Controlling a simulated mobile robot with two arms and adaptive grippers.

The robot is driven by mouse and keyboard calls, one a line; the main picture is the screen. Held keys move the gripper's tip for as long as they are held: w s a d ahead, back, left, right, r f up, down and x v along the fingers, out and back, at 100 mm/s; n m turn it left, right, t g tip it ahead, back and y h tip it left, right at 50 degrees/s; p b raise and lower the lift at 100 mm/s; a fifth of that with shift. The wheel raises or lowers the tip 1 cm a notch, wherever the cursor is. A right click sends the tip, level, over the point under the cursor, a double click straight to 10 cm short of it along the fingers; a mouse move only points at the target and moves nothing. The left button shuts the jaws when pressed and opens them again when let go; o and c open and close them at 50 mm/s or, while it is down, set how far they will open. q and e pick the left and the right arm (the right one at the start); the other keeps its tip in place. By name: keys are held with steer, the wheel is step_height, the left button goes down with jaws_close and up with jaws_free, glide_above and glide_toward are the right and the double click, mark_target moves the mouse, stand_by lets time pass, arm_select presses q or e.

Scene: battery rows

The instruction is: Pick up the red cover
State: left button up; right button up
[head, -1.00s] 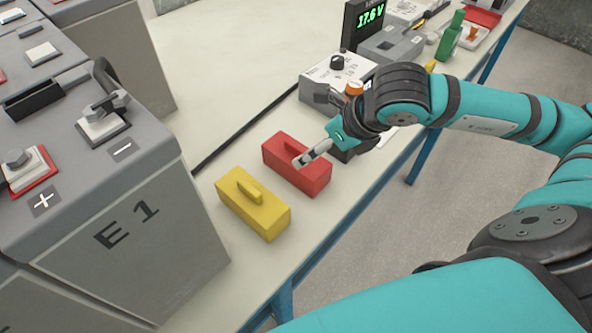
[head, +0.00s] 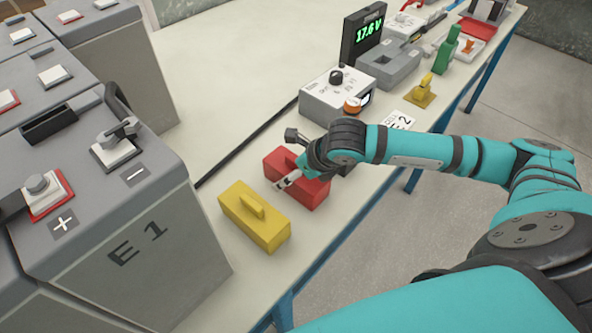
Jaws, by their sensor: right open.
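The red cover (head: 309,193) is a box-shaped block on the pale bench, just behind the yellow cover. My right gripper (head: 284,184) is over the red cover, with its grey fingertips in front of the cover's top and left part. The gripper is open. It hides the middle of the cover, where the handle is, and I cannot tell whether the fingers touch it. My left gripper is not in view.
A yellow cover (head: 262,226) with a top handle stands close to the red one. Large grey battery E1 (head: 165,255) is at left.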

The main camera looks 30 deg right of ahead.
steer(key=c, duration=1.3)
steer(key=shift+o, duration=0.2)
